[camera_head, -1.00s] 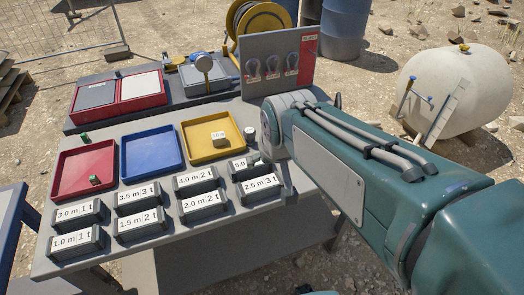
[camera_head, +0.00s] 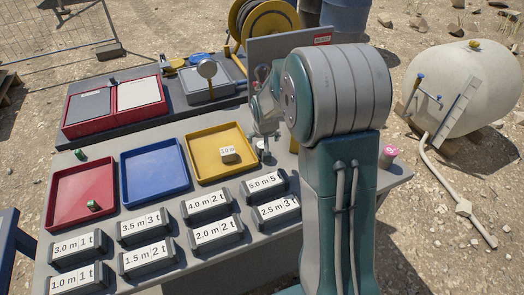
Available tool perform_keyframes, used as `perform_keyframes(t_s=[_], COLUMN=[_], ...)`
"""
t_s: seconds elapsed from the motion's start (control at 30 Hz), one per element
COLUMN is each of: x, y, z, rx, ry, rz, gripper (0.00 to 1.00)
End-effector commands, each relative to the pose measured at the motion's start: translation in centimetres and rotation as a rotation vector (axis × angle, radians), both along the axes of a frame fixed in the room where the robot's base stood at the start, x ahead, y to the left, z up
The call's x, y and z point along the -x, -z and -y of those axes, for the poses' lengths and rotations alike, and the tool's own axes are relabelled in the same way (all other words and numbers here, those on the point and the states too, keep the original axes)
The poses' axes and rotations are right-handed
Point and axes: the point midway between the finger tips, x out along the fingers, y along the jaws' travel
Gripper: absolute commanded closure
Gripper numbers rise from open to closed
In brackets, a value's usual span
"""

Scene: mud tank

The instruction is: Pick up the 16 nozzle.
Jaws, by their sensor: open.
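I cannot read a 16 on any small part, so I cannot tell which one is the 16 nozzle. A pink-topped small cylinder (camera_head: 389,154) stands at the table's right end, right of my arm. A small green cylinder (camera_head: 94,206) lies in the red tray (camera_head: 62,205), and another green one (camera_head: 81,154) is behind that tray. A pale block with a dark marking (camera_head: 228,154) lies in the yellow tray (camera_head: 205,170). My gripper (camera_head: 268,125) is beyond the yellow tray's right side, partly hidden by my arm. It looks empty; its fingertips are small and unclear.
A blue tray (camera_head: 150,185) lies between the red and yellow trays. Behind are a red two-part box (camera_head: 137,92), a scale (camera_head: 208,88) and an upright panel (camera_head: 285,44). My arm hides the table's right middle.

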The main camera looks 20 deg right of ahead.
Motion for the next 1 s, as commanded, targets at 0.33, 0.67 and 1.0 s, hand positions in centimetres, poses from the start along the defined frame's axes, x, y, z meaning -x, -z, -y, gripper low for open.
perform_keyframes(t_s=[0.33, 0.67, 1.0], x=[-1.4, -3.1, -3.2], y=[3.4, 7.2, 7.4], z=[0.4, 1.0, 1.0], rx=[0.000, 0.000, 0.000], ry=[-0.001, 0.000, -0.001], rz=[-0.002, 0.002, 0.003], gripper=[0.02, 0.02, 0.37])
